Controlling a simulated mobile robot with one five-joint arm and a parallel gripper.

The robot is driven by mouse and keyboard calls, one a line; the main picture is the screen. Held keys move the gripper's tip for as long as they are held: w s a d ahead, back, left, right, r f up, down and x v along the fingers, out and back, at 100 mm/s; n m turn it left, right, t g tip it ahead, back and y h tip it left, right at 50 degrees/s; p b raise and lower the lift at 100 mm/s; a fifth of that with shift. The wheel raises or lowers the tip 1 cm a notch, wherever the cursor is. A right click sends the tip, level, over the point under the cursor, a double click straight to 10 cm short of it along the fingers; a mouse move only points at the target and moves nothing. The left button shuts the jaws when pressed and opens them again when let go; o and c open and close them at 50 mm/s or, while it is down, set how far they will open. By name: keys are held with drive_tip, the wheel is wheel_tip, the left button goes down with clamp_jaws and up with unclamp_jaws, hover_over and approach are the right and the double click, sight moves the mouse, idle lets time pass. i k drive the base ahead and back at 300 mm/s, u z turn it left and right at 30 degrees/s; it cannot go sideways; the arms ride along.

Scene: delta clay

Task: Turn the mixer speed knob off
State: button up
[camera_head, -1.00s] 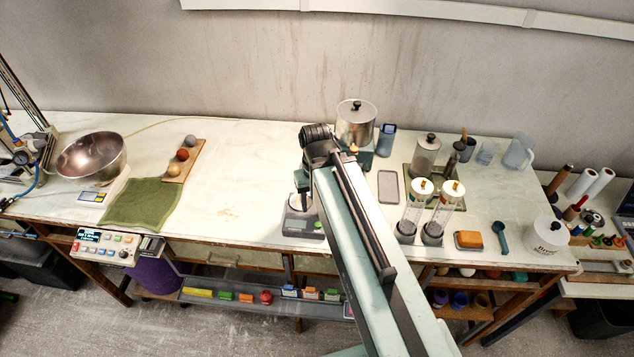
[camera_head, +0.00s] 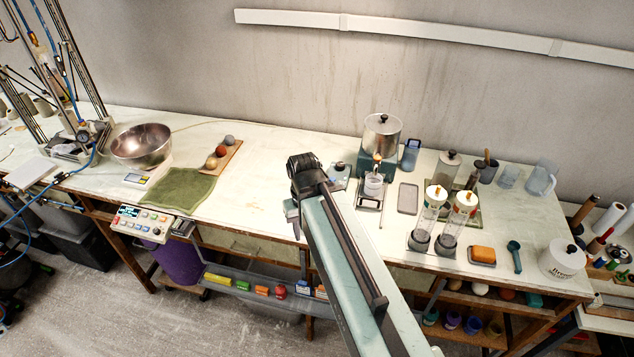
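The mixer speed knob is not clearly identifiable at this size. A small pale orange knob-like part (camera_head: 377,158) shows at the base's front. A small grey device with a dark top (camera_head: 339,174) sits left of the base, partly behind my arm. My gripper (camera_head: 293,212) is at the arm's dark end, over the bench left of these things. Its fingers are mostly hidden, so open or shut does not show.
A scale with a white cup (camera_head: 373,186) stands before the teal base. Two clear cylinders (camera_head: 431,212) stand to its right. A steel bowl (camera_head: 141,146), green cloth (camera_head: 180,189) and control box (camera_head: 144,222) are left. The bench between cloth and arm is clear.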

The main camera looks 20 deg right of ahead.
sight(339, 165)
drive_tip(key=u, duration=0.85)
drive_tip(key=k, duration=1.05)
drive_tip(key=z, duration=1)
drive_tip(key=i, duration=1)
drive_tip(key=u, duration=0.05)
